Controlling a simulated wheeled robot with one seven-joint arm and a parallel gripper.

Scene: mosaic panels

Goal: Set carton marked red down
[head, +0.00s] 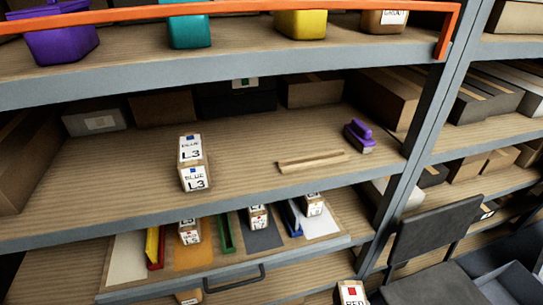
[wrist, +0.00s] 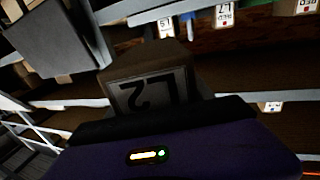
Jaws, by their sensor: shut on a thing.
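In the wrist view my gripper (wrist: 165,120) is shut on a brown carton (wrist: 155,92). Its shaded label reads L2 upside down, with no colour word legible there. A carton marked RED with a red square (head: 352,293) shows at the bottom edge of the head view, cut off below; it is likely the held one. My gripper cannot be made out in the head view. A pull-out tray (head: 330,243) below the middle shelf has coloured patches and upright dividers. Small cartons stand on its orange (head: 189,232), grey (head: 258,217) and right-hand white (head: 313,205) patches.
An orange rail (head: 220,11) crosses the upper shelf's bins. The tray's left white patch (head: 128,259) looks bare.

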